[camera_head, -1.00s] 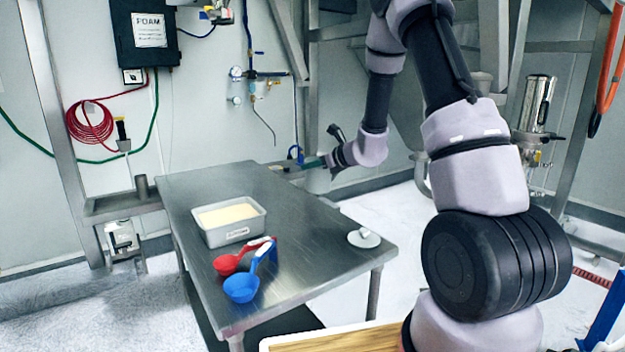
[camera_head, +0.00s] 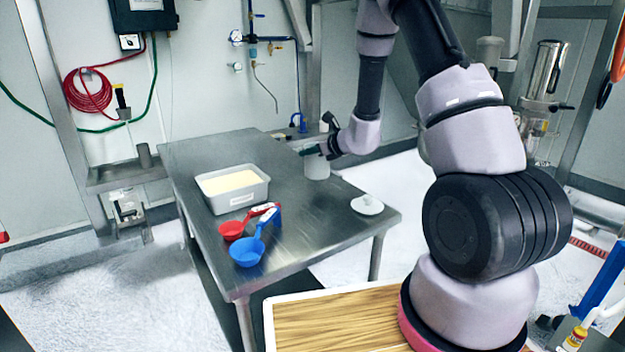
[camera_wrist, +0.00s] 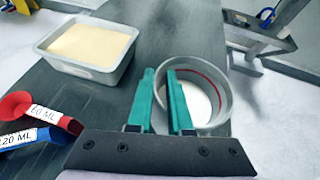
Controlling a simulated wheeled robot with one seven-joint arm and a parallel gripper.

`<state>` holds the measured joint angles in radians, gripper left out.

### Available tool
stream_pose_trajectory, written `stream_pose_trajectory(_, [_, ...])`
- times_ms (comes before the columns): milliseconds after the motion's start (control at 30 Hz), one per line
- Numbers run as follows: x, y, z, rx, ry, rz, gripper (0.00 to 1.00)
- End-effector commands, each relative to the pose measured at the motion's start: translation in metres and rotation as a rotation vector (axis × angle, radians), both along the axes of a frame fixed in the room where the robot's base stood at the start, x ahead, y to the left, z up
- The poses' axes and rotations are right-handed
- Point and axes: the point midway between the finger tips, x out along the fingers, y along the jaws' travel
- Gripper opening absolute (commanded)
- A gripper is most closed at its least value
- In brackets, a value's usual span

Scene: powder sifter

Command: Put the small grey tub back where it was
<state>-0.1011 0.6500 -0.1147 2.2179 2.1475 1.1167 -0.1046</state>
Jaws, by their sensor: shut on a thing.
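The small grey tub (camera_head: 317,168) is at the far right part of the steel table in the head view, just below my gripper (camera_head: 309,152). In the wrist view it is a round, open tub (camera_wrist: 221,108) with white powder and a red line inside. My gripper's green fingers (camera_wrist: 162,78) are shut on its wall, one finger outside and one inside the rim. The tub looks upright. I cannot tell whether its base touches the table.
The steel table (camera_head: 310,225) holds a rectangular tub of pale powder (camera_head: 233,188), a red scoop (camera_head: 232,229), a blue scoop (camera_head: 247,252) and a white lid-like disc (camera_head: 367,205). A wooden-topped surface (camera_head: 340,320) lies in front. The table's middle is clear.

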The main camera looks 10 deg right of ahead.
Motion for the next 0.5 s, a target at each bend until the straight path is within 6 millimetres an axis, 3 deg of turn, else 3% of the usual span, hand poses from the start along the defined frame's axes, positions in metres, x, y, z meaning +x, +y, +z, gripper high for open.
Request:
stream_pose_trajectory(100, [0.0, 0.0, -0.024, 0.001, 0.004, -0.001, 0.0])
stream_pose_trajectory(500, [0.0, 0.0, -0.073, 0.001, 0.002, 0.0, 0.0])
